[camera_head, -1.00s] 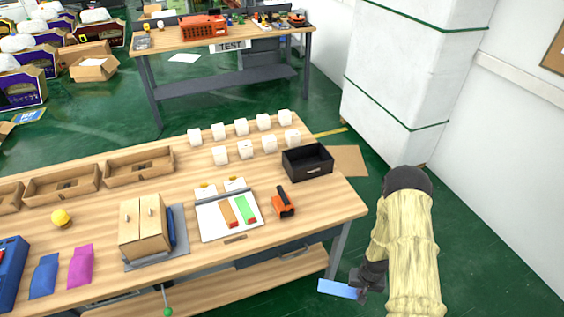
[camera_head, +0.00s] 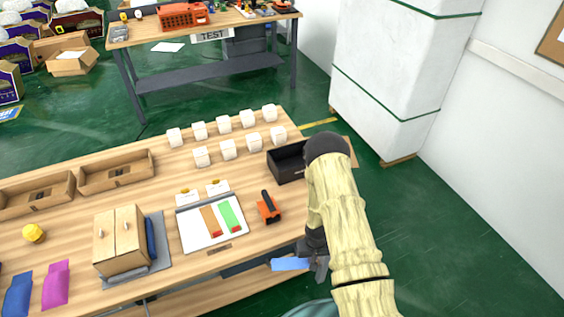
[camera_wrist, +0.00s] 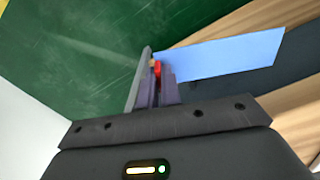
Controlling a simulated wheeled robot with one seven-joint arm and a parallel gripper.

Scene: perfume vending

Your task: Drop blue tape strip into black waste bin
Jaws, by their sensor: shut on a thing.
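My gripper (camera_head: 318,262) is shut on the blue tape strip (camera_head: 290,264) near the front right edge of the table. The strip sticks out to the left of the fingers. In the wrist view the blue strip (camera_wrist: 222,58) reaches right from between the fingers (camera_wrist: 155,82), and a small red part shows at the fingers. The black bin (camera_head: 287,163) stands at the table's back right corner; my arm hides its right side. The gripper is in front of the bin and apart from it.
The wooden table (camera_head: 160,195) holds a white board (camera_head: 200,237) with orange and green strips, an orange tool (camera_head: 268,209), several white blocks (camera_head: 228,149) and a wooden box (camera_head: 120,243). A tall white wrapped stack (camera_head: 385,95) stands behind right.

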